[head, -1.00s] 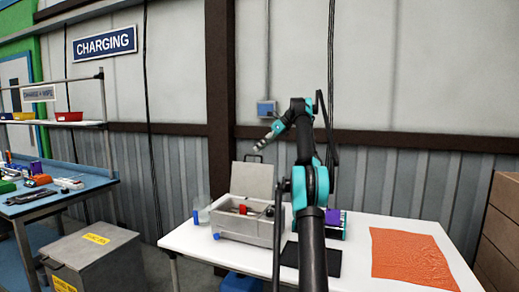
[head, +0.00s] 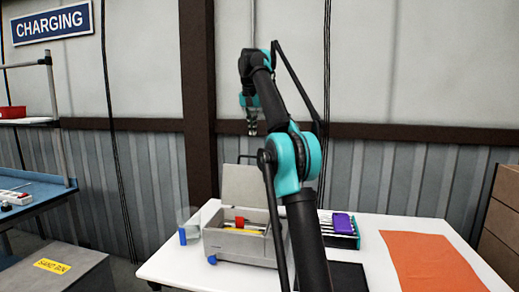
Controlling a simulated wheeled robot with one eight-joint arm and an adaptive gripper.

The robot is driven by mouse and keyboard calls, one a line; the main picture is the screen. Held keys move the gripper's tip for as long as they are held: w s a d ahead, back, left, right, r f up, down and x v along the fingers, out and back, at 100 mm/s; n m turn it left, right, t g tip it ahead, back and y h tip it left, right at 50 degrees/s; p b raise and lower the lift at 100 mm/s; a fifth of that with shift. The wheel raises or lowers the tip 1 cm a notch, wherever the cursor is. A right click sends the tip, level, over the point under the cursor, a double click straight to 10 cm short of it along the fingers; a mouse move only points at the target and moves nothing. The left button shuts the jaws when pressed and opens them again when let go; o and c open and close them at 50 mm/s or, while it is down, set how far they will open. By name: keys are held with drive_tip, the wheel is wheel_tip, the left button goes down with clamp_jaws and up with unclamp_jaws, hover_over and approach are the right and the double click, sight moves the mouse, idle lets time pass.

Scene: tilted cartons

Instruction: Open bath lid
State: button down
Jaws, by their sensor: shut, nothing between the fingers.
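The bath is a light grey box (head: 240,249) on the white table, with several items inside, red and yellow among them. Its grey lid (head: 245,186) stands upright at the back, with a small dark handle on its top edge. The lid looks open. My gripper (head: 252,131) points down above and behind the lid in the picture, apart from it. It is shut and empty. My arm hides the right end of the box.
A clear container with blue (head: 188,230) stands left of the box. A tray with a purple item (head: 342,226) and an orange cloth (head: 432,262) lie to the right.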

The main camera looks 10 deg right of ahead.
drive_tip(key=x, duration=1)
drive_tip(key=shift+s+a+r+n, duration=0.1)
drive_tip(key=shift+s+a, duration=0.1)
drive_tip(key=shift+s, duration=0.35)
drive_tip(key=shift+s+a+r+n, duration=0.1)
drive_tip(key=shift+s+a, duration=0.1)
drive_tip(key=shift+s, duration=0.4)
drive_tip(key=shift+s+a+r+n, duration=0.1)
drive_tip(key=shift+s+a+r, duration=0.1)
drive_tip(key=shift+s, duration=0.35)
drive_tip(key=shift+s+a+r+t, duration=0.15)
drive_tip(key=shift+s+a, duration=0.1)
drive_tip(key=shift+s, duration=0.35)
drive_tip(key=shift+s+a+r+t, duration=0.15)
drive_tip(key=shift+s+a, duration=0.15)
drive_tip(key=shift+s, duration=0.3)
drive_tip(key=shift+s+a+r+t+h, duration=0.15)
drive_tip(key=shift+s+t+h, duration=0.15)
drive_tip(key=shift+s+t, duration=0.15)
drive_tip(key=shift+s+a+f+t+h, duration=0.1)
drive_tip(key=shift+s+a+t+h, duration=0.1)
drive_tip(key=shift+s+t+h, duration=0.2)
drive_tip(key=shift+r, duration=0.1)
